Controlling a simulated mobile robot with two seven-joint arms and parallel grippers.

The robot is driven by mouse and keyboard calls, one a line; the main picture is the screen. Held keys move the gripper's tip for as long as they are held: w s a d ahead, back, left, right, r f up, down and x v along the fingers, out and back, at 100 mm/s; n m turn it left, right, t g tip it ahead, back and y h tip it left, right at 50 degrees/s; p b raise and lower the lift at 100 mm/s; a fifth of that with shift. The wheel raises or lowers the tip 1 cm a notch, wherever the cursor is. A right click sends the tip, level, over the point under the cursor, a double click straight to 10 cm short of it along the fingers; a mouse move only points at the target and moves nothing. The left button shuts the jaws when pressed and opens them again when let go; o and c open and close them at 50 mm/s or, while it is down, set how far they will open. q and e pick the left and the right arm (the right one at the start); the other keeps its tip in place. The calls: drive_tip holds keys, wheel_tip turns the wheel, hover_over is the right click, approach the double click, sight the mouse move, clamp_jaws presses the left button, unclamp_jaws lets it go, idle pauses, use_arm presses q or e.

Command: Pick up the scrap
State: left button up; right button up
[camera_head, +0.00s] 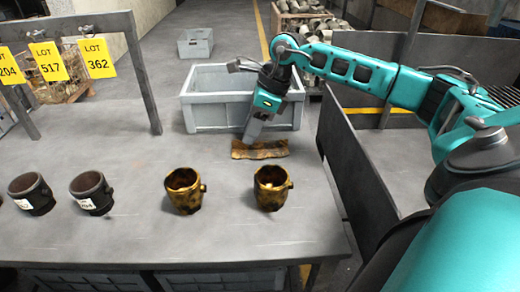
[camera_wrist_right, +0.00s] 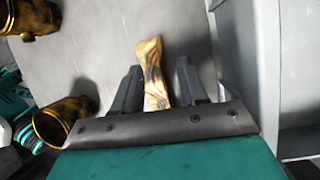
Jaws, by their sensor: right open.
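The scrap (camera_head: 272,149) is a flat, rough brown-gold piece lying on the grey table in front of the grey crate. My right gripper (camera_head: 252,136) points down over its left part in the head view. In the right wrist view the scrap (camera_wrist_right: 152,75) runs lengthwise between the two dark fingers of my right gripper (camera_wrist_right: 155,85). The fingers are open, with a gap on each side of the scrap. Its near end is hidden behind the gripper body. My left gripper is not in view.
An empty-looking grey crate (camera_head: 221,115) stands just behind the scrap. Two gold-brown cups (camera_head: 184,190) (camera_head: 271,187) and two dark labelled cups (camera_head: 31,194) (camera_head: 91,193) stand nearer the front. A dark upright panel (camera_head: 345,165) borders the table's right side.

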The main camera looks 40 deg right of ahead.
drive_tip(key=x, duration=0.2)
drive_tip(key=shift+w+a+f, duration=0.1)
drive_tip(key=shift+f, duration=0.25)
drive_tip(key=shift+c, duration=0.2)
clamp_jaws()
